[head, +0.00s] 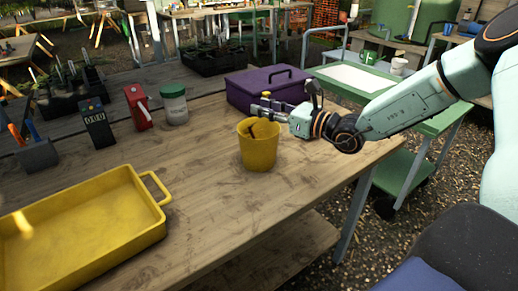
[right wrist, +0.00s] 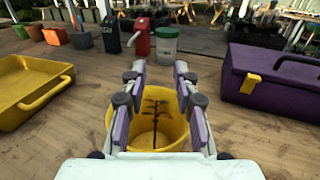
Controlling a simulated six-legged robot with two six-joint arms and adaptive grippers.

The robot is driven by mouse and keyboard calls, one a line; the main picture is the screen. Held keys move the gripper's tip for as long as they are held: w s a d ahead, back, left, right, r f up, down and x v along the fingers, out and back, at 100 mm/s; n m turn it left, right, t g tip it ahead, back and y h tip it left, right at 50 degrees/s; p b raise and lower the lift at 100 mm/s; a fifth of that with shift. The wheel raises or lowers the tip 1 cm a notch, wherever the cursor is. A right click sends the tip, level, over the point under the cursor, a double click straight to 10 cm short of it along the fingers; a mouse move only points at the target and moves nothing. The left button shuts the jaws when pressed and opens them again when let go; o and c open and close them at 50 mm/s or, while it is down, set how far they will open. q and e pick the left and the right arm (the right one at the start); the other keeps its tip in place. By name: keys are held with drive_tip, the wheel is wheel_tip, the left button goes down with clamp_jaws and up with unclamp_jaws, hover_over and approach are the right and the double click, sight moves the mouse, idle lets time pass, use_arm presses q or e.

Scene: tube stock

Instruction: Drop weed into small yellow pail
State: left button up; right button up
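The small yellow pail (head: 258,152) stands upright on the wooden table, and it also shows in the right wrist view (right wrist: 176,133). A dark, thin, branched weed (right wrist: 155,108) shows inside the pail's mouth in the right wrist view, between and beyond my fingers. Part of it shows as a dark shape at the rim in the head view. My right gripper (head: 261,104) is above the pail, reaching in from the right. In the right wrist view its fingers (right wrist: 157,68) are spread apart with nothing visibly gripped between them. My left gripper is not in view.
A yellow tray (head: 150,222) lies at the front left. A purple toolbox (head: 252,88) stands just behind the pail. A green-lidded jar (head: 174,107), a red item (head: 138,108) and a dark counter box (head: 96,124) stand to the left. Bare tabletop surrounds the pail's front.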

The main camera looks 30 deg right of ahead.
drive_tip(key=shift+s+a+r, duration=0.1)
drive_tip(key=shift+a+r, duration=0.05)
wheel_tip(320, 180, up, 10)
idle(0.8)
idle(0.4)
